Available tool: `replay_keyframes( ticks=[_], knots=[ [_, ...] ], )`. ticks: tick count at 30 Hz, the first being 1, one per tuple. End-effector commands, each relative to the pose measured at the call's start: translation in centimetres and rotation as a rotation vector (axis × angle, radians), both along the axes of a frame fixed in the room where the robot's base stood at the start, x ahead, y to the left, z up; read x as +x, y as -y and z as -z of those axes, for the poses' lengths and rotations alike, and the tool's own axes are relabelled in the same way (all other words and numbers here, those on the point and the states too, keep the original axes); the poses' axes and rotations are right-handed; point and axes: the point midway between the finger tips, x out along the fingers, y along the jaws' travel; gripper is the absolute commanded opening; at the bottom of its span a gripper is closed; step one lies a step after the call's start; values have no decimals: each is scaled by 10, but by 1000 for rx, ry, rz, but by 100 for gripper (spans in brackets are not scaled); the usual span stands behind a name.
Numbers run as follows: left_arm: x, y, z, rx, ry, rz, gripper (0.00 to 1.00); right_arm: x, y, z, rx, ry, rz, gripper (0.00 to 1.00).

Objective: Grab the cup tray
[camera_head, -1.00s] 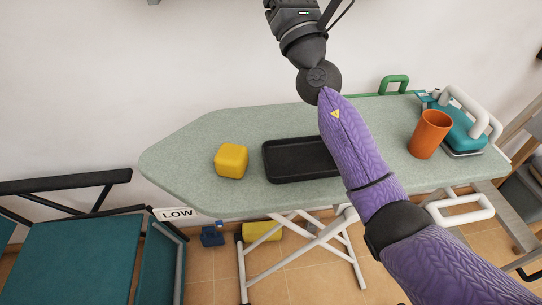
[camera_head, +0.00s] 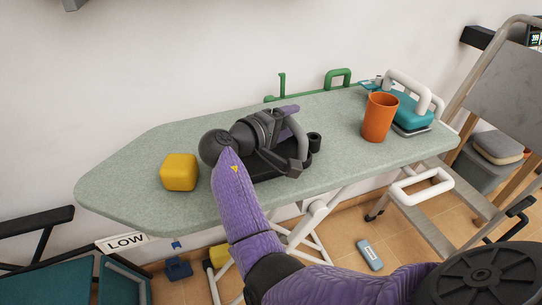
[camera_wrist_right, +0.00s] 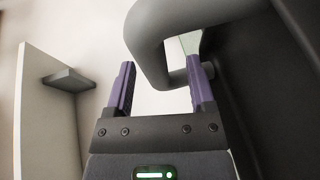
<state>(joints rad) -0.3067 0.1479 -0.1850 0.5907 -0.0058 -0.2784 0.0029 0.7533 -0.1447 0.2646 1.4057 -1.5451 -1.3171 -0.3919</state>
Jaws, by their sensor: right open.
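The black tray (camera_head: 262,172) lies on the pale green ironing board, largely hidden in the head view behind my right arm and gripper. My right gripper (camera_head: 291,111) is over the tray's far right part. In the right wrist view its two purple fingers (camera_wrist_right: 160,78) are apart, with nothing clamped between them. A thick grey looped handle (camera_wrist_right: 150,42) stands just beyond and between the fingertips, beside a dark surface that seems to be the tray. The same grey loop shows in the head view (camera_head: 299,138). I cannot tell whether a finger touches it. My left gripper is out of view.
An orange cup (camera_head: 380,117) stands right of the tray, beside a teal iron (camera_head: 412,112). A yellow block (camera_head: 179,172) sits on the left of the ironing board (camera_head: 130,190). A stepladder-like frame (camera_head: 490,90) stands at the right. The board's front left is clear.

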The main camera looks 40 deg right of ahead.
Motion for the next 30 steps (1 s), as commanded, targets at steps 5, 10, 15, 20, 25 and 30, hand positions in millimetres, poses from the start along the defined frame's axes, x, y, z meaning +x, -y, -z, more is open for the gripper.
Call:
replay_keyframes(
  ticks=[5, 10, 15, 20, 25, 30],
  knots=[
    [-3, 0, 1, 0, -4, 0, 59, 1, 7, 0, -1, 1, -1, 70],
    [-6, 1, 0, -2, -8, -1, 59, 1, 6, -1, -1, 1, -2, 53],
    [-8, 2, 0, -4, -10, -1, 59, 1, 6, -1, -1, 1, -2, 17],
    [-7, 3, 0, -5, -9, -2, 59, 1, 6, -1, -1, 0, -2, 0],
    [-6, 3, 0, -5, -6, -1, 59, 1, 6, -1, -1, 0, -2, 0],
    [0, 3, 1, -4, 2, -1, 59, 1, 6, 0, -1, 0, -2, 0]
  ],
)
